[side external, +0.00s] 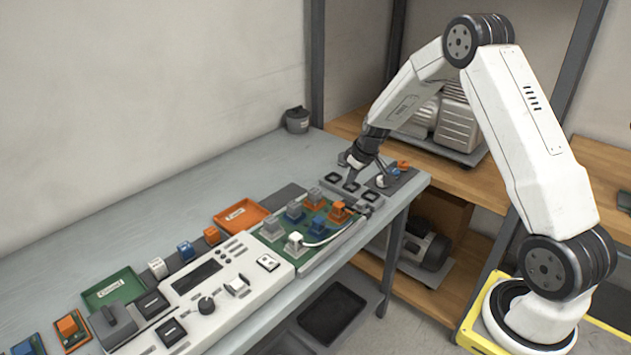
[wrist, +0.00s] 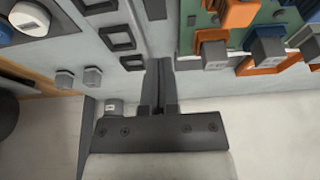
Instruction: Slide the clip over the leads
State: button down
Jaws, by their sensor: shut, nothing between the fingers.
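My gripper (side external: 352,181) is shut and empty, low over the grey socket panel at the right end of the bench. In the wrist view its fingers (wrist: 158,70) lie together beside the panel's dark square sockets (wrist: 124,38). A green board (side external: 318,225) left of the gripper carries orange, blue, grey and white connector pieces. A white lead (side external: 322,241) runs along the board from a white plug (side external: 294,242); part of it shows at the wrist view's right edge (wrist: 303,35). Orange clip-like pieces (wrist: 236,14) sit by grey plugs (wrist: 268,50). I cannot tell which piece is the clip.
An orange tray (side external: 240,215), green tray (side external: 113,287) and white control unit (side external: 215,290) stand farther left. The bench's back is mostly clear.

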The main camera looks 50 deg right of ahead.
jog(key=shift+v, duration=1.95)
jog(key=shift+a, duration=0.1)
jog(key=s+a+r+g, duration=0.1)
jog(key=s+a+r, duration=0.2)
jog(key=s+a, duration=1.6)
jog(key=shift+s+a+r, duration=0.15)
jog(key=shift+s+a, duration=0.05)
jog(key=shift+a, duration=0.8)
